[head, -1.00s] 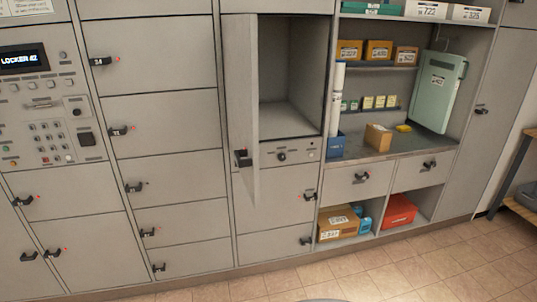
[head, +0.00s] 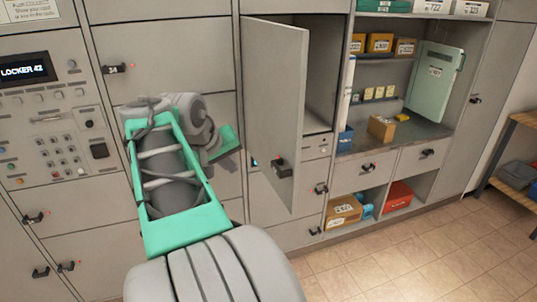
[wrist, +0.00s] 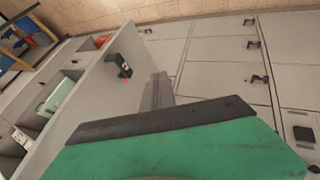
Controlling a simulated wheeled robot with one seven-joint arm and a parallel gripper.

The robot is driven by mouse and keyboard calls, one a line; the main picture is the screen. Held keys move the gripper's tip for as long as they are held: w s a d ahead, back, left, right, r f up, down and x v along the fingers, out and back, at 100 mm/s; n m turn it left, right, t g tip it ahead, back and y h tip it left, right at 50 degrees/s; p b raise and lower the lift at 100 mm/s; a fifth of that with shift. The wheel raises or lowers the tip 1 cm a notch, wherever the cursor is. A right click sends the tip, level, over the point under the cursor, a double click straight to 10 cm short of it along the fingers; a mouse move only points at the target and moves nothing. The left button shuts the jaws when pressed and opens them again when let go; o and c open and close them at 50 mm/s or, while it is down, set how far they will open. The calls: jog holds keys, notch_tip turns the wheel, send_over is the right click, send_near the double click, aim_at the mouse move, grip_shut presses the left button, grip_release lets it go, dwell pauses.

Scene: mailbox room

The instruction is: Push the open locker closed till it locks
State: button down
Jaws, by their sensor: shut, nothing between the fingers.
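The open locker door (head: 278,95) is grey and stands swung out from its compartment (head: 320,75) in the head view, hinged on its left side. Its black handle (head: 281,166) is near the free edge, low on the outer face. The wrist view shows the same door (wrist: 85,85) at left, with its handle (wrist: 121,66) and a red light. My gripper (wrist: 158,90) is shut and empty, to the right of that handle in the wrist view. In the head view my gripper is left of the door, on its outer-face side. I cannot tell whether the fingers touch the door.
Closed lockers with black handles fill the wall at left, beside a control panel (head: 55,115) reading LOCKER 42. Open shelves with boxes and a pale green panel (head: 438,80) are at right. The tiled floor (head: 400,255) at lower right is clear.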

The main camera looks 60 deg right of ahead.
jog(key=s+d+f+p, duration=0.2)
jog(key=s+d+f, duration=0.3)
jog(key=d, duration=0.6)
jog(key=shift+s+f+m+g, duration=0.2)
jog(key=shift+f+m+g, duration=0.15)
jog(key=shift+f, duration=0.35)
